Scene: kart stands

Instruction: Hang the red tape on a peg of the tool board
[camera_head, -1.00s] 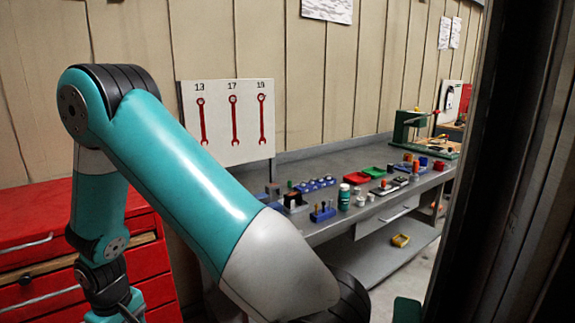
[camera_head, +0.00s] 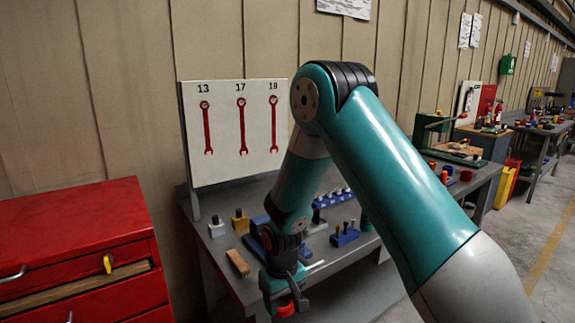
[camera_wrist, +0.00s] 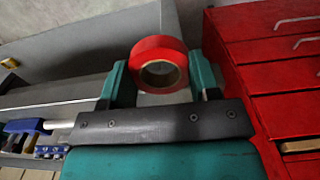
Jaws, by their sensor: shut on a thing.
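The red tape (camera_wrist: 160,46) is a ring held between the two teal fingers of my gripper (camera_wrist: 160,75) in the wrist view. Its round hole faces the wrist camera. In the head view the tape (camera_head: 285,310) shows small and dark at the tip of my gripper (camera_head: 287,300), low in front of the bench.
A grey workbench (camera_head: 225,262) carries small blocks, including a wooden one (camera_head: 238,263), and blue holders (camera_head: 345,235). A red drawer cabinet (camera_head: 80,225) stands at left, with a yellow-handled item (camera_head: 108,263) at its open top drawer. Open floor (camera_head: 540,235) lies at right.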

